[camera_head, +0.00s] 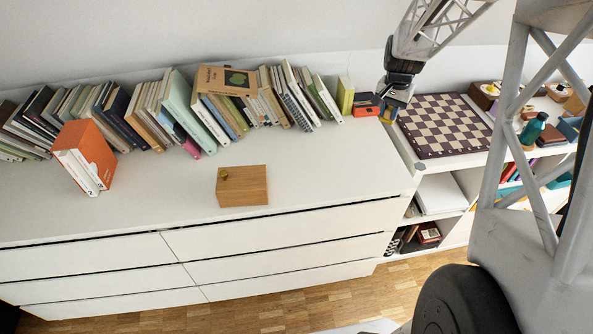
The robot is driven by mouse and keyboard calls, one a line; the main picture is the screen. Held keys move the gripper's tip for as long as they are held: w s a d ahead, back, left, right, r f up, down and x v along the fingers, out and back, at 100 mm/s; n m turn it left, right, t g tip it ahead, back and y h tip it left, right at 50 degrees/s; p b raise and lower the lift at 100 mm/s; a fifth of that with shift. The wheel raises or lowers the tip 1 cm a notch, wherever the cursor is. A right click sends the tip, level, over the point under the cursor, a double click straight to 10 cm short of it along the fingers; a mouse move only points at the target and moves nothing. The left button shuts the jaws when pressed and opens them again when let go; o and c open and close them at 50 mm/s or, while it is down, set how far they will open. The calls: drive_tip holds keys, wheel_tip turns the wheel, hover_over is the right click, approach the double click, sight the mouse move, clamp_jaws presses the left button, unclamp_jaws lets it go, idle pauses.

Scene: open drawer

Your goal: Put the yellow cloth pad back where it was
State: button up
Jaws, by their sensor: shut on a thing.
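My gripper (389,113) is in the upper right middle, pointing down at the right end of the white dresser top, beside the chessboard. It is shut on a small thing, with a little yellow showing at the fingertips. This looks like the yellow cloth pad (386,114), mostly hidden by the fingers. I cannot tell whether it touches the surface below. A wooden box (245,190) with a small brass-coloured knob-like piece on it sits near the front of the dresser top (320,170).
Just left of my gripper are small red and dark boxes (366,104). A row of leaning books (180,105) lines the wall. An orange box-like book set (85,155) stands at left. A chessboard (445,125) lies at right on a lower shelf unit.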

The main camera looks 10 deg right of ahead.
drive_tip(key=s+a+f, duration=0.3)
drive_tip(key=s+a, duration=0.3)
drive_tip(key=a, duration=0.3)
drive_tip(key=s+a+f, duration=0.3)
drive_tip(key=s+a, duration=0.3)
drive_tip(key=a, duration=0.3)
drive_tip(key=s+a+f, duration=0.3)
drive_tip(key=s+a, duration=0.3)
drive_tip(key=a, duration=0.2)
drive_tip(key=shift+s+a+f, duration=0.25)
drive_tip(key=shift+a+f, duration=0.15)
drive_tip(key=shift+w, duration=0.15)
hover_over(296, 171)
drive_tip(key=shift+w+f, duration=0.1)
drive_tip(key=shift+f, duration=0.65)
drive_tip(key=shift+f, duration=1.75)
drive_tip(key=shift+f, duration=0.1)
